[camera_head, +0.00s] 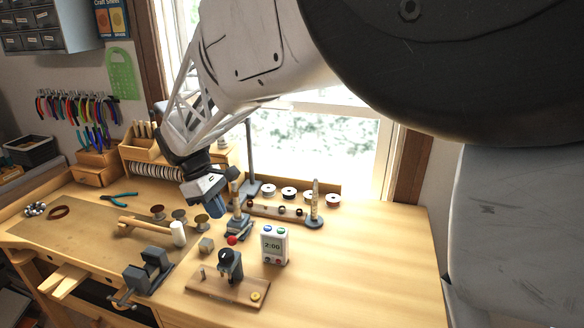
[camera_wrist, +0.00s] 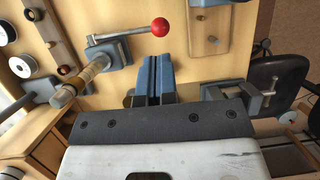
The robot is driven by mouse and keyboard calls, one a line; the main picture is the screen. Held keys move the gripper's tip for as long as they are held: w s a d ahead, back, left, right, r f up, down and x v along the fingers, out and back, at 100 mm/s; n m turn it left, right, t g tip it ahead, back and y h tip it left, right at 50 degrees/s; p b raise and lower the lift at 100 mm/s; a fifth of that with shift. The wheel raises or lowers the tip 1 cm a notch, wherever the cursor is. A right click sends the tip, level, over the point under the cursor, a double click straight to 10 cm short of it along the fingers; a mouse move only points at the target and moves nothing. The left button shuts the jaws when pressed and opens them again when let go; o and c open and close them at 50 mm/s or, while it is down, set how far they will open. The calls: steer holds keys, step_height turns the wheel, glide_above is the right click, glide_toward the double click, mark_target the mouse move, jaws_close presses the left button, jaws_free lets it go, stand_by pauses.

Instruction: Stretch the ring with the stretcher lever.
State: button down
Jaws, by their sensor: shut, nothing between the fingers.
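The ring stretcher (camera_head: 238,226) stands on the bench with a grey base and an upright tapered post (camera_wrist: 82,80). Its lever (camera_wrist: 118,36) is a thin metal rod ending in a red ball (camera_wrist: 160,27), which also shows low beside the base in the head view (camera_head: 232,240). A ring on the post cannot be made out for certain. My gripper (camera_head: 217,209) is just left of the post. In the wrist view its blue fingers (camera_wrist: 153,62) are shut together and empty, below the red ball in the picture and apart from it.
A timer (camera_head: 274,246) reading 2:00 stands right of the stretcher, with a wooden-based tool (camera_head: 228,287) in front. A mallet (camera_head: 150,229) and a grey vise (camera_head: 148,271) lie left. A second tapered post (camera_head: 315,204) stands behind right. The bench's right side is clear.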

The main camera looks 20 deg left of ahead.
steer(key=shift+x, duration=2.9)
steer(key=shift+f, duration=0.1)
steer(key=shift+s+f+t, duration=0.35)
steer(key=shift+f+t, duration=0.1)
steer(key=shift+t, duration=0.05)
steer(key=shift+s+f, duration=0.3)
steer(key=shift+f, duration=0.45)
steer(key=shift+a+r, duration=0.1)
steer(key=v, duration=0.7)
steer(key=shift+r, duration=0.35)
